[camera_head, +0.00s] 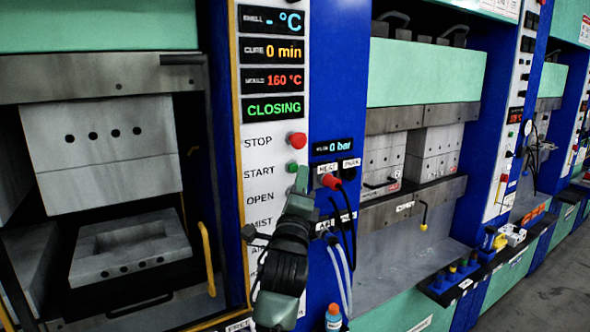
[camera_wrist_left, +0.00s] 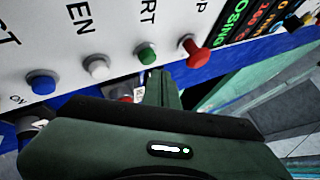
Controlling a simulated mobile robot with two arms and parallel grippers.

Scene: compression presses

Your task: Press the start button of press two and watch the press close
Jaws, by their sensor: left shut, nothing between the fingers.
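The green start button (camera_head: 292,168) sits beside the word START on the white control panel (camera_head: 262,153), and it also shows in the left wrist view (camera_wrist_left: 147,53). My left gripper (camera_head: 301,180) is shut and empty, its tips just below and close to the button; I cannot tell whether they touch it. The fingers also show in the wrist view (camera_wrist_left: 160,84). The panel's status display (camera_head: 272,108) reads CLOSING in green. In the press at left, the upper mould block (camera_head: 102,146) hangs above the lower mould (camera_head: 130,249), with a gap between. My right gripper is not in view.
A red stop button (camera_head: 297,139) is just above the green one. Grey floor lies at lower right.

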